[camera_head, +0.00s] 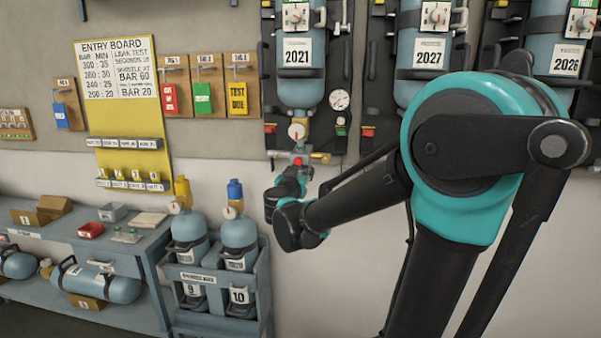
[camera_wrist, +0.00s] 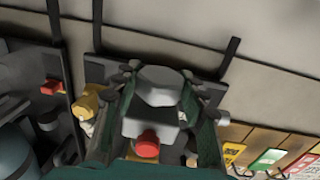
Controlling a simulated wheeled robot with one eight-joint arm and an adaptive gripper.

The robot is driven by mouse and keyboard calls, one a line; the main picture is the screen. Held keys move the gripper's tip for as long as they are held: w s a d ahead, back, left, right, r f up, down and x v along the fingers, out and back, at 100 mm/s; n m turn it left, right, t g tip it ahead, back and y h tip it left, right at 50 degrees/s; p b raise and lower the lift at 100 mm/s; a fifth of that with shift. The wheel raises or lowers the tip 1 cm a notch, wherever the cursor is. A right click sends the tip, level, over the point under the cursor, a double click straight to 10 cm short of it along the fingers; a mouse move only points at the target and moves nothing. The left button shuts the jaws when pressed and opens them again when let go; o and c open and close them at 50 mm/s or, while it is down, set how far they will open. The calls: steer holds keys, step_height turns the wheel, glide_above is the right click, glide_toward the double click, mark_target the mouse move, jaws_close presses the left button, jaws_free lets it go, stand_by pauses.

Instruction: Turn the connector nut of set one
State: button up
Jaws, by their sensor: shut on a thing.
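The breathing set marked 2021 (camera_head: 297,57) hangs on the wall panel with its cylinder neck pointing down. Below the neck are a round white-faced fitting (camera_head: 297,131) and a brass fitting (camera_head: 320,157). My gripper (camera_head: 299,166) is at this fitting, from below. In the wrist view my gripper (camera_wrist: 160,88) is shut around a grey faceted connector nut (camera_wrist: 160,78), one finger on each side. A red knob (camera_wrist: 148,143) shows between the fingers, nearer the camera. The nut is mostly hidden by my gripper in the head view.
Sets marked 2027 (camera_head: 429,52) and 2026 (camera_head: 566,60) hang to the right, partly behind my arm. A gauge (camera_head: 340,99) hangs beside the first set. Tag boards (camera_head: 240,84) are on the left. A rack (camera_head: 222,284) with upright cylinders stands below left, beside a bench (camera_head: 126,240).

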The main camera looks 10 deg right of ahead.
steer(key=m+g+h, duration=0.3)
steer(key=h, duration=0.1)
steer(key=m+g+h, duration=0.3)
steer(key=h, duration=0.1)
steer(key=shift+w+a, duration=0.1)
steer(key=shift+w, duration=0.1)
steer(key=m+g+h, duration=0.1)
steer(key=m+g, duration=0.2)
steer(key=g, duration=0.1)
steer(key=m+g+h, duration=0.2)
steer(key=m+g, duration=0.2)
steer(key=g, duration=0.1)
steer(key=shift+g+h, duration=0.3)
steer(key=o, duration=1.2)
steer(key=shift+s, duration=0.1)
